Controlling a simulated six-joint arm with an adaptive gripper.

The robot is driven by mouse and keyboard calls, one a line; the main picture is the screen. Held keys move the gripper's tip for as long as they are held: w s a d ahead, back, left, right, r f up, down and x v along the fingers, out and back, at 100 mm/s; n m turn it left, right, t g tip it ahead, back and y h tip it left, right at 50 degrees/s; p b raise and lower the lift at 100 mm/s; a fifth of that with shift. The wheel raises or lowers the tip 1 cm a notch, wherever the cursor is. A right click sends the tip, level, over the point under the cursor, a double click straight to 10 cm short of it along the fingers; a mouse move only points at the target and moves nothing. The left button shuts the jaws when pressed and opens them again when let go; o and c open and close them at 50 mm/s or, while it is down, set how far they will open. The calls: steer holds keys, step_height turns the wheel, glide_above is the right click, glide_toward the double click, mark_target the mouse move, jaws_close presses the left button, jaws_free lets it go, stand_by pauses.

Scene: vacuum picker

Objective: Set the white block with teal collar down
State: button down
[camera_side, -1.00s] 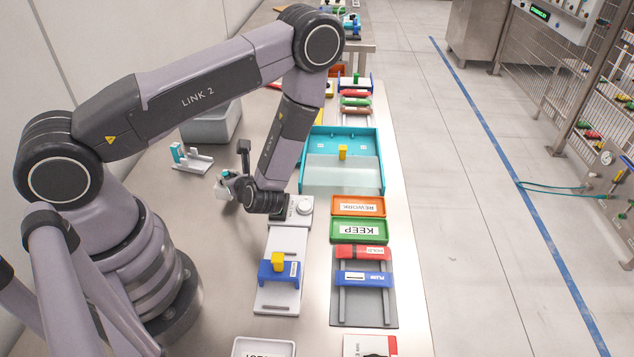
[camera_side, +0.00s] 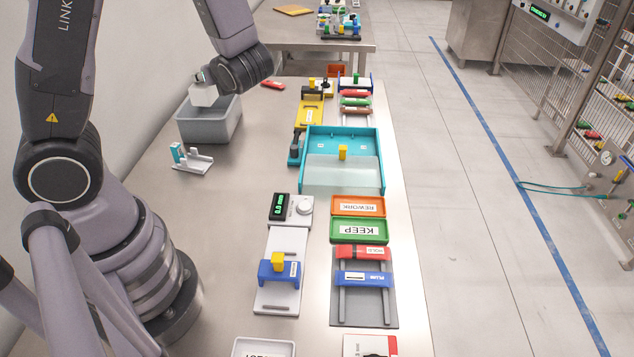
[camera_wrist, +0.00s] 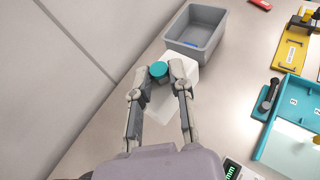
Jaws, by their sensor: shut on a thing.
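My gripper (camera_wrist: 160,80) is shut on the white block with teal collar. In the wrist view the white block (camera_wrist: 163,104) lies between and below the fingers, with its round teal collar (camera_wrist: 159,69) at the fingertips. In the side view the white block (camera_side: 204,96) hangs under my gripper (camera_side: 203,80) in the air, in line with the far part of the grey bin (camera_side: 212,128). In the wrist view the bin (camera_wrist: 209,49) lies beyond the block, up and right. My fingers partly hide the block.
A white stand with a teal post (camera_side: 192,161) is on the table in front of the bin. A red item (camera_side: 273,85) lies behind it. Table left of the scale is clear.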

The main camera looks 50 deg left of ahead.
step_height(320, 180, up, 9)
steer(key=s+d+f+n+g+h, duration=0.4)
steer(key=s+d+n+g+h, duration=0.25)
steer(key=d+n, duration=0.3)
steer(key=s+d+f+n+g+h, duration=0.4)
steer(key=s+d+n+g+h, duration=0.2)
steer(key=d+n+g, duration=0.3)
steer(key=w+d+r+n+t+h, duration=0.2)
steer(key=d+r+n+t+h, duration=0.25)
steer(key=d+n+h, duration=0.4)
steer(key=w+d+r+n+t+h, duration=0.3)
steer(key=d+r+n+t+h, duration=0.15)
steer(key=d, duration=0.75)
steer(key=shift+n+h, duration=0.25)
steer(key=shift+n, duration=0.2)
step_height(320, 180, down, 37)
steer(key=shift+r, duration=0.15)
steer(key=c, duration=1)
jaws_free()
